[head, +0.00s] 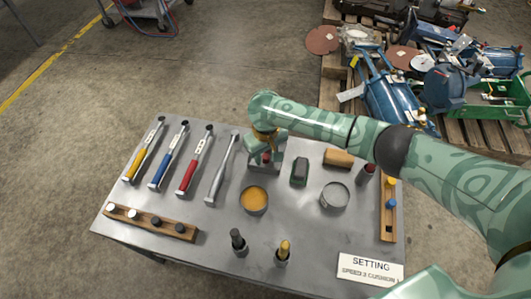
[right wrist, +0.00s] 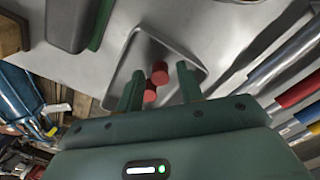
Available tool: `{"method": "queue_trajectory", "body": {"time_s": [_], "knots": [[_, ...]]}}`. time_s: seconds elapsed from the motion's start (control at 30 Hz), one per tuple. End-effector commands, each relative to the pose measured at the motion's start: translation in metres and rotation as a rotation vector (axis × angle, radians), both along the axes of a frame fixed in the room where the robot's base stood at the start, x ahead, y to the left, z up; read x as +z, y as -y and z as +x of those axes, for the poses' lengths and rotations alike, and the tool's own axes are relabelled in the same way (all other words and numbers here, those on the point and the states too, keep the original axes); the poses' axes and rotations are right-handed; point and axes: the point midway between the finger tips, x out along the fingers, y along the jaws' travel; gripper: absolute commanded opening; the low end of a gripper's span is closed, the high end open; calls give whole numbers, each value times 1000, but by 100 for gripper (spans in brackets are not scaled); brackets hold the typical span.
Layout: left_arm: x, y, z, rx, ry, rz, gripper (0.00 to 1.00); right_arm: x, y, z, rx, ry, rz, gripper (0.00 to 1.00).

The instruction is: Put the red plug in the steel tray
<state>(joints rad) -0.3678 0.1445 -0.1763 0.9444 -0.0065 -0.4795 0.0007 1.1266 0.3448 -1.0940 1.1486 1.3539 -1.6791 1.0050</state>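The steel tray (head: 273,172) lies on the grey table under my right gripper (head: 266,150), which hides part of it. The tray also shows in the right wrist view (right wrist: 178,43) as a shallow square with raised walls. In that view two red round pieces show, one inside the tray (right wrist: 159,71) and one closer, between my fingers (right wrist: 150,93). I cannot tell whether they are two plugs or one. The right fingers (right wrist: 160,88) stand apart, with visible gaps beside the nearer red piece. A red piece (head: 266,157) shows below the gripper in the head view. My left gripper is not in view.
A green-and-dark block (head: 299,171), an orange-filled bowl (head: 254,200) and an empty round dish (head: 334,196) stand nearby. Handled tools (head: 188,172) lie at left. Wooden racks (head: 178,230) (head: 387,222) hold small plugs. A dark red plug (head: 366,172) stands right. Cups hold black (head: 238,238) and yellow (head: 284,248) plugs.

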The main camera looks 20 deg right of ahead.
Motion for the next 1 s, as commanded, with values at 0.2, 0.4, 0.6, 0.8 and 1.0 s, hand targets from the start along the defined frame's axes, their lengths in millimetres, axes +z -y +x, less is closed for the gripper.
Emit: {"method": "queue_trajectory", "body": {"time_s": [0.2,0.4,0.6,0.8,1.0], "knots": [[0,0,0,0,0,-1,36,0,0,0,0,0,1,36],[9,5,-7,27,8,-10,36,26,0,1,0,6,1,36],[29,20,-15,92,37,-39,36,78,-1,1,0,10,1,36],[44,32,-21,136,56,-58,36,113,-1,1,0,6,1,36],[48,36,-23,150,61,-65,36,122,-1,0,0,0,1,36]]}}
